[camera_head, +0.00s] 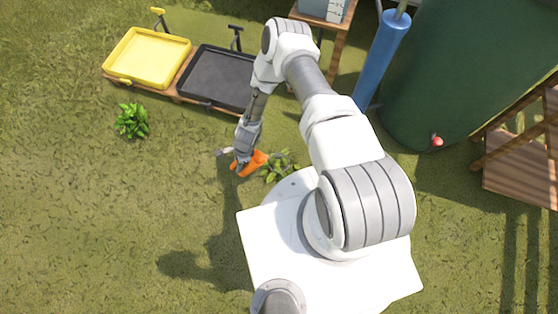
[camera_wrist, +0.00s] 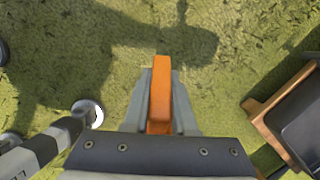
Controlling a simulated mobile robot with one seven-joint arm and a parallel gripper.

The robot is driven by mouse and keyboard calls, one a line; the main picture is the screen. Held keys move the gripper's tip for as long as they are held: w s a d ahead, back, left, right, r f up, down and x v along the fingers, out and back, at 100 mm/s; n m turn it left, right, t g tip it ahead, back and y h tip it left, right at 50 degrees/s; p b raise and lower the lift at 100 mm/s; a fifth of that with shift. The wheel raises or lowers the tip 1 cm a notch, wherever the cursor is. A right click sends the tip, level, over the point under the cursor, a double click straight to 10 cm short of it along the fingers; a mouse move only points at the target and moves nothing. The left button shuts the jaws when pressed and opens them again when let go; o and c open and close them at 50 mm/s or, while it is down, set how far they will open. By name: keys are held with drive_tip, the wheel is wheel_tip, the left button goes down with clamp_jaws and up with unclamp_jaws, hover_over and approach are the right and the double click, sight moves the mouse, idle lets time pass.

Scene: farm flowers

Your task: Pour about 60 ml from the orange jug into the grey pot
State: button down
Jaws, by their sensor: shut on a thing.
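The orange jug (camera_head: 259,158) hangs at the end of my arm in the head view, above the grass. My gripper (camera_head: 241,160) is shut on it. In the wrist view, an upright orange part of the jug (camera_wrist: 162,85), apparently its handle, sits between the two grey fingers of my gripper (camera_wrist: 161,100). The rest of the jug is hidden there, and its contents and tilt cannot be told. I cannot pick out the grey pot for sure. A grey container (camera_head: 326,8) with white marks stands on a wooden stand at the top edge, partly cut off.
A yellow tray (camera_head: 148,57) and a black tray (camera_head: 218,78) lie on a low wooden base. A leafy plant (camera_head: 131,121) grows left; another (camera_head: 280,167) is beside the jug. A blue cylinder (camera_head: 382,58) and green tank (camera_head: 450,80) stand right. The left grass is open.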

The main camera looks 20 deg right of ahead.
drive_tip(key=shift+a+f+h, duration=0.35)
drive_tip(key=shift+f+h, duration=0.25)
drive_tip(key=shift+f, duration=0.05)
drive_tip(key=shift+a+f+h, duration=0.3)
drive_tip(key=shift+f+h, duration=0.3)
drive_tip(key=shift+f, duration=0.05)
drive_tip(key=shift+w+a+f+h, duration=0.1)
drive_tip(key=shift+a+f+h, duration=0.05)
drive_tip(key=shift+f+h, duration=0.4)
drive_tip(key=shift+h, duration=0.05)
drive_tip(key=shift+a+f, duration=0.1)
drive_tip(key=shift+w+a, duration=0.1)
drive_tip(key=shift+a, duration=0.05)
drive_tip(key=shift+w+a+f+h, duration=0.1)
drive_tip(key=shift+a+f+h, duration=0.2)
drive_tip(key=shift+f+h, duration=0.35)
drive_tip(key=shift+w+a+f+h, duration=0.1)
drive_tip(key=shift+a+f+h, duration=0.2)
drive_tip(key=shift+f+h, duration=0.3)
drive_tip(key=shift+a+f+h, duration=0.3)
drive_tip(key=shift+f+h, duration=0.25)
drive_tip(key=shift+h, duration=0.1)
